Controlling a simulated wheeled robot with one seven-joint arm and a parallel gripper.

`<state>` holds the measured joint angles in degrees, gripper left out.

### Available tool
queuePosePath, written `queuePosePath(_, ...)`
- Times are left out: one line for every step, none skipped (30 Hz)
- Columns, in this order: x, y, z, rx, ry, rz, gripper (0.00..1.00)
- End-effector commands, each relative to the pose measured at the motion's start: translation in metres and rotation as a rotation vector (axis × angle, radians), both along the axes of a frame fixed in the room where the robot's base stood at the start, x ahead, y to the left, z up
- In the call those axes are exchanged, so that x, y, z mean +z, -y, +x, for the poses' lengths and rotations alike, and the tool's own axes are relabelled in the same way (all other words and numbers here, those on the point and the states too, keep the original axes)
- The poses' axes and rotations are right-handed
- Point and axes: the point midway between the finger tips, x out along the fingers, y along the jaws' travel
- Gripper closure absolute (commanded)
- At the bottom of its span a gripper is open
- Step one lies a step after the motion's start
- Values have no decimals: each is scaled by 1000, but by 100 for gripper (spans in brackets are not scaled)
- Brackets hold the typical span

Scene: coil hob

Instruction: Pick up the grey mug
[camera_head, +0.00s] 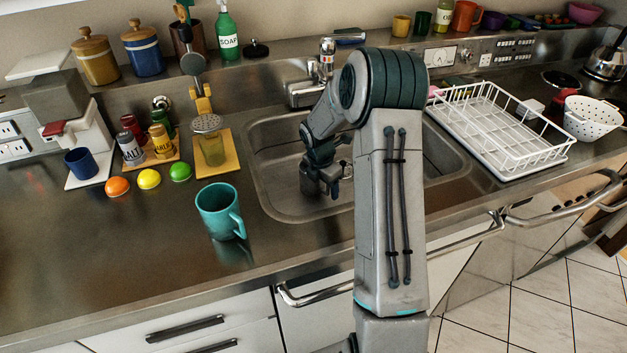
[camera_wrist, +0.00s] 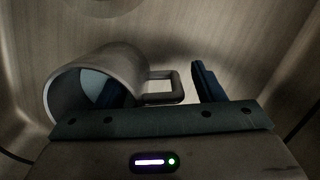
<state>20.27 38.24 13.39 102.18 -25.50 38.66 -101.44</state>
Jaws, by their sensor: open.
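The grey mug (camera_wrist: 68,85) is in the wrist view, inside the sink. Its open mouth faces the lower left of that picture and its square handle (camera_wrist: 174,76) points right. My gripper (camera_wrist: 155,78) is open at the mug. One dark blue finger stands to the right of the handle, apart from it. A bluish shape inside the mouth looks like the other finger, with the wall and handle between the two. In the head view my gripper (camera_head: 322,188) is low in the sink, and I cannot make out the mug there.
The sink (camera_head: 262,165) walls surround my gripper. A teal mug (camera_head: 216,208) stands on the counter left of the sink. A yellow board (camera_head: 226,153) with a glass shaker is at the sink's left edge. A white dish rack (camera_head: 515,150) stands on the right.

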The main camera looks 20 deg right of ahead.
Motion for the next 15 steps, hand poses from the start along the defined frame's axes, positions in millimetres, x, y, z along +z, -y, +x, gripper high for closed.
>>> queuePosePath(-2, 0, 0, 0, 0, 0, 38)
queuePosePath(-2, 0, 0, 0, 0, 0, 38)
queuePosePath(-3, 0, 0, 0, 1, -1, 38)
queuePosePath(-3, 0, 0, 0, 1, -1, 38)
queuePosePath(-2, 0, 0, 0, 1, -1, 38)
queuePosePath(-2, 0, 0, 0, 1, -1, 38)
queuePosePath(-2, 0, 0, 0, 1, -1, 38)
queuePosePath(-2, 0, 0, 0, 1, -1, 44)
queuePosePath(-2, 0, 0, 0, 1, 0, 55)
queuePosePath(-2, 0, 0, 0, 1, 0, 63)
queuePosePath(-2, 0, 0, 0, 1, 0, 71)
queuePosePath(-2, 0, 0, 0, 1, 0, 83)
queuePosePath(-2, 0, 0, 0, 1, 0, 91)
queuePosePath(-2, 0, 0, 0, 1, 0, 99)
queuePosePath(-2, 0, 0, 0, 1, 0, 100)
